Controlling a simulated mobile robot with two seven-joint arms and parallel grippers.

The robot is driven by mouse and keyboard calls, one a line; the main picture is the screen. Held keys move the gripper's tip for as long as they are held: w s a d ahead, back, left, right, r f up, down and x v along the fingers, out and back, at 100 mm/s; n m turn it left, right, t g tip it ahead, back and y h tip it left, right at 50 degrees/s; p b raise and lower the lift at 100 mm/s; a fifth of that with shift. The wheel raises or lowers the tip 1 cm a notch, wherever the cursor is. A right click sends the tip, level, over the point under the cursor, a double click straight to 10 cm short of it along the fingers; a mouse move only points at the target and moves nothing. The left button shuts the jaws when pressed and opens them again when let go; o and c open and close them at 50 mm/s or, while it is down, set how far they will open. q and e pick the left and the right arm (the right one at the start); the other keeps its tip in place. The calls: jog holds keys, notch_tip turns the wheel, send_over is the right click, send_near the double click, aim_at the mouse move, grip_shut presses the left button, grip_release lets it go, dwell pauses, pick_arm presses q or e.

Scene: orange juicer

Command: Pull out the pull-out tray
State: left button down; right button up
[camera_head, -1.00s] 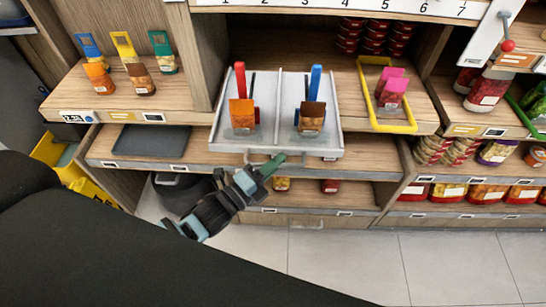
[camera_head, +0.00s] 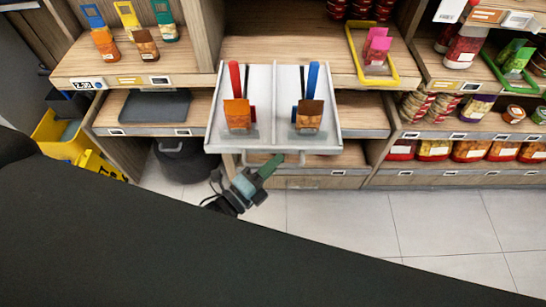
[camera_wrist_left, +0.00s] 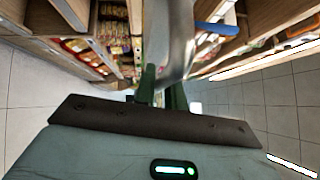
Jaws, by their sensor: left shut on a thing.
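The pull-out tray (camera_head: 273,107) is a pale grey, two-part tray in the middle of the head view. It sticks out beyond the lower shelf's front edge. It carries an orange packet with a red-handled item (camera_head: 238,107) on the left and a brown packet with a blue-handled item (camera_head: 308,108) on the right. My left gripper (camera_head: 271,165), with green fingers, is shut on the handle (camera_head: 290,157) at the tray's front. In the left wrist view its fingers (camera_wrist_left: 163,92) close around the grey handle and tray part (camera_wrist_left: 170,45). My right gripper is not in view.
A yellow tray (camera_head: 392,79) with pink packets stands on the shelf to the right. A dark flat tray (camera_head: 153,106) lies on the lower shelf to the left. A black bin (camera_head: 183,160) is on the floor below. The tiled floor in front (camera_head: 340,220) is clear.

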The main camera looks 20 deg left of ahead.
pick_arm(q)
jog(key=shift+s+d+f, duration=0.1)
jog(key=shift+s+d, duration=0.15)
jog(key=shift+s, duration=0.25)
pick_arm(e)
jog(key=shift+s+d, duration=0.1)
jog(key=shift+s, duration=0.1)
pick_arm(q)
jog(key=c, duration=1.5)
grip_release()
jog(key=shift+a, duration=0.1)
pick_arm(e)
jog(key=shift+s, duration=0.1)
